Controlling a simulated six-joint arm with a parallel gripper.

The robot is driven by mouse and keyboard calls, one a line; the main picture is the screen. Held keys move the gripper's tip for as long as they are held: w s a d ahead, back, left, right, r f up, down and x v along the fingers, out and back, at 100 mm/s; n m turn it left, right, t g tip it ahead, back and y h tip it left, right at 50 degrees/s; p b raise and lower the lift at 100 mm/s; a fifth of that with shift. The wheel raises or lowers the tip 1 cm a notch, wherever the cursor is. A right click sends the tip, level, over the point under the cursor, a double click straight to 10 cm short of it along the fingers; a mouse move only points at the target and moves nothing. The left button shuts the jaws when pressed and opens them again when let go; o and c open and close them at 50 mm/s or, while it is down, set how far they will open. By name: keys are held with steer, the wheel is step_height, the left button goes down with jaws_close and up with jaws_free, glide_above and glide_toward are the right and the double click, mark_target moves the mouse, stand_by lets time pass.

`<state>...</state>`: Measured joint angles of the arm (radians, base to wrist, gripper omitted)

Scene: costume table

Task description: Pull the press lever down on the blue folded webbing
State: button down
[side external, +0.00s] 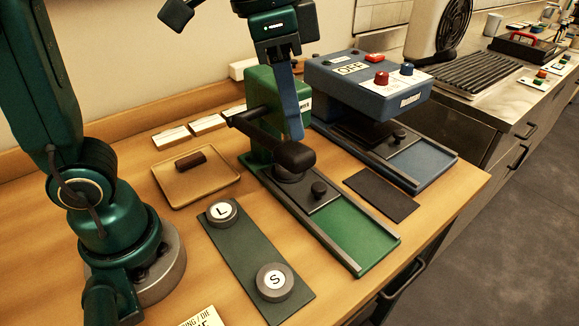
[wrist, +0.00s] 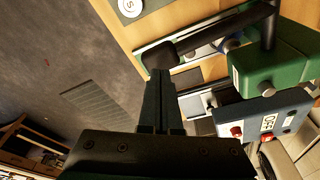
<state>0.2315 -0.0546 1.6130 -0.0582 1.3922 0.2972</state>
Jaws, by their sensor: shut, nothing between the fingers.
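The green press (side external: 272,95) stands mid-table with a black lever ending in a thick dark knob (side external: 295,155). The lever and knob also show in the wrist view (wrist: 160,55). My gripper (side external: 297,137) is shut and empty, pointing down, with its fingertips at or just above the knob; I cannot tell whether they touch. The fingers also show in the wrist view (wrist: 161,73). A small blue patch (wrist: 229,45), perhaps the folded webbing, shows below the lever in the wrist view. In the side view the webbing is not clearly visible; the lever covers that area.
A green sliding bed (side external: 350,237) runs forward from the press. A blue machine (side external: 372,85) marked OFF stands close at its right. A dark mat (side external: 235,255) with discs marked L and S lies in front left. A tan tray (side external: 172,186) holds a brown piece. A dark pad (side external: 382,195) lies right.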

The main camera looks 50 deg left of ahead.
mark_target(292, 148)
steer(key=shift+f, duration=2.45)
steer(key=shift+a+f, duration=0.1)
steer(key=shift+f, duration=1.4)
steer(key=shift+a+f, duration=0.2)
steer(key=shift+f, duration=0.4)
steer(key=shift+a+f, duration=0.2)
steer(key=shift+f, duration=0.4)
steer(key=shift+a+f, duration=0.1)
steer(key=shift+f, duration=0.15)
steer(key=shift+a+f, duration=0.15)
steer(key=shift+f, duration=0.4)
steer(key=shift+r, duration=0.1)
